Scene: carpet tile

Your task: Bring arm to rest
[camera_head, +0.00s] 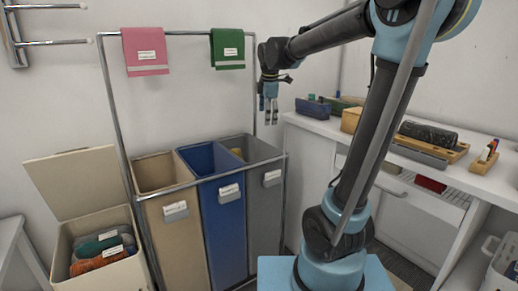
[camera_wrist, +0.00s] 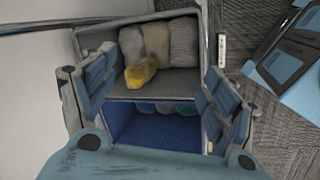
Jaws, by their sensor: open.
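My arm extends up from its base and bends over to the left in the head view. My gripper (camera_head: 269,108) hangs pointing down, above the grey bin (camera_head: 265,205), clear of its rim. In the wrist view my gripper (camera_wrist: 158,75) has its two blue-padded fingers spread wide apart with nothing between them. Below, the grey bin (camera_wrist: 190,82) holds several folded grey and beige cloths (camera_wrist: 158,42) and a yellow cloth (camera_wrist: 141,72). The blue bin (camera_wrist: 155,128) beside it has some cloths at its bottom.
The bins, including a beige bin (camera_head: 172,225), stand in a metal frame whose rail carries a pink towel (camera_head: 145,50) and a green towel (camera_head: 227,48). A lidded box (camera_head: 100,262) stands left. A white counter (camera_head: 405,153) with trays and boxes is at right.

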